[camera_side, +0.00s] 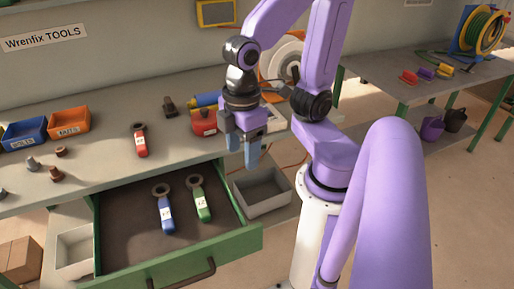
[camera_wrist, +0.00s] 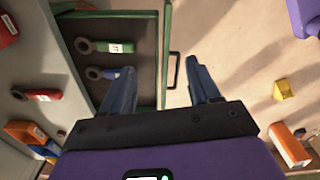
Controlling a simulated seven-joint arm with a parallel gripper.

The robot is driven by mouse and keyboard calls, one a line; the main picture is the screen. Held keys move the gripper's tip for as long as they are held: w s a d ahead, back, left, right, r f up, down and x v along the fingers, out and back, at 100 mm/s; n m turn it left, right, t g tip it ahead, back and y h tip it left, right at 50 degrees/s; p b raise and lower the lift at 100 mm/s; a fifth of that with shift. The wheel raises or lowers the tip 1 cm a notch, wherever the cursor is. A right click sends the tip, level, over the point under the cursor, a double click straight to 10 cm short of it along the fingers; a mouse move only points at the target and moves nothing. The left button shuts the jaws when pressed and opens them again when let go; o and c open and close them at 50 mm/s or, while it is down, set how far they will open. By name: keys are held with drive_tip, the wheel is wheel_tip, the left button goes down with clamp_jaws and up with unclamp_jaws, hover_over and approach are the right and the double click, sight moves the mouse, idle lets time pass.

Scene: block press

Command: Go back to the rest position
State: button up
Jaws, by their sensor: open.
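My gripper (camera_side: 245,150) hangs from my purple arm at the right end of the bench, just right of the open drawer. In the wrist view its two blue-grey fingers (camera_wrist: 160,85) are spread apart with nothing between them. The green drawer (camera_side: 190,262) is pulled out below the bench top. Inside it lie a blue-handled wrench (camera_side: 166,214) and a green-handled wrench (camera_side: 202,204), side by side and apart from the gripper. A red-handled wrench (camera_side: 140,143) lies on the bench top (camera_side: 100,110) behind the drawer.
Blue (camera_side: 25,133) and orange (camera_side: 69,122) bins stand at the bench's left, with several small fittings near them. A red object (camera_side: 204,124) sits close behind my gripper. A grey open box (camera_side: 262,192) is below it.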

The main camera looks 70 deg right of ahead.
drive_tip(key=s, duration=0.1)
drive_tip(key=s+d+n, duration=0.1)
drive_tip(key=shift+s+d+f, duration=0.3)
drive_tip(key=shift+s+f, duration=0.05)
drive_tip(key=shift+f, duration=0.05)
idle(1.1)
